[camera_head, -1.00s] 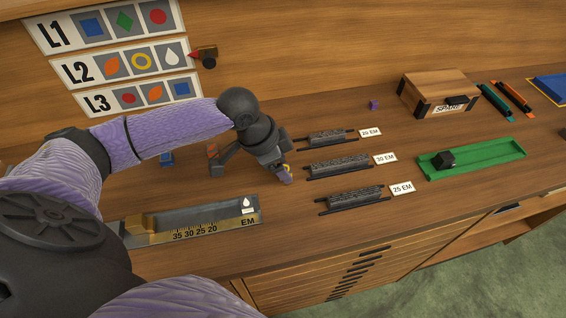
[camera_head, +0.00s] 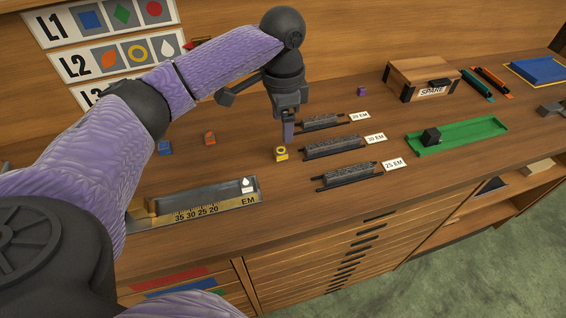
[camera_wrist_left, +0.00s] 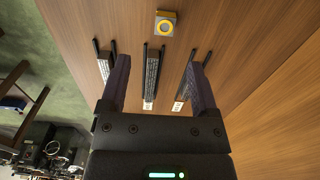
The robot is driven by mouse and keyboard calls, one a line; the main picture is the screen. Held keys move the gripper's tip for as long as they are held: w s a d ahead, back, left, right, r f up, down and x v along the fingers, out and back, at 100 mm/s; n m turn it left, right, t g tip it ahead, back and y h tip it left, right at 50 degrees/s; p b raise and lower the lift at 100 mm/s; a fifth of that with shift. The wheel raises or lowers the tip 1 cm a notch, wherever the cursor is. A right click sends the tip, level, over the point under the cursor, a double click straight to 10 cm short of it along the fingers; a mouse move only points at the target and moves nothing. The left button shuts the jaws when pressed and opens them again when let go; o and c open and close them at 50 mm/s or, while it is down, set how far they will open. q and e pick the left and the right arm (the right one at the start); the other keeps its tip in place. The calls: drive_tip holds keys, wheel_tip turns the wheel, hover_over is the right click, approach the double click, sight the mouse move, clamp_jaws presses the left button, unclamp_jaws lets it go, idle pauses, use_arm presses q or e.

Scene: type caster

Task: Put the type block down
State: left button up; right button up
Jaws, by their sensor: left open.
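The type block (camera_head: 281,154) with a yellow ring on its top stands on the bench, left of the three type racks. In the left wrist view the same block (camera_wrist_left: 165,25) stands clear beyond the fingertips, with nothing between the jaws. My left gripper (camera_head: 288,130) is open and empty, just above and behind the block in the head view. The two fingers (camera_wrist_left: 160,80) are spread wide in the left wrist view. A blue block (camera_head: 165,148) and an orange block (camera_head: 210,138) stand farther left. My right gripper is not in view.
The metal composing stick (camera_head: 195,203), with a white-drop block (camera_head: 247,186) at its right end, lies in front. Dark racks (camera_head: 333,146) lie right of the ring block. A green tray (camera_head: 470,138) holds a black block. The SPARE box (camera_head: 422,76) stands behind.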

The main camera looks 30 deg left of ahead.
sight(281, 150)
use_arm(q)
drive_tip(key=f+b, duration=0.1)
drive_tip(key=f, duration=0.1)
drive_tip(key=f+b, duration=0.1)
drive_tip(key=f, duration=0.2)
drive_tip(key=f+b, duration=0.1)
drive_tip(key=f, duration=0.2)
drive_tip(key=shift+w+a+f, duration=0.1)
drive_tip(key=shift+a+f, duration=0.1)
drive_tip(key=shift+a, duration=0.1)
drive_tip(key=shift+f, duration=0.2)
drive_tip(key=shift+r, duration=0.15)
drive_tip(key=shift+c, duration=0.4)
clamp_jaws()
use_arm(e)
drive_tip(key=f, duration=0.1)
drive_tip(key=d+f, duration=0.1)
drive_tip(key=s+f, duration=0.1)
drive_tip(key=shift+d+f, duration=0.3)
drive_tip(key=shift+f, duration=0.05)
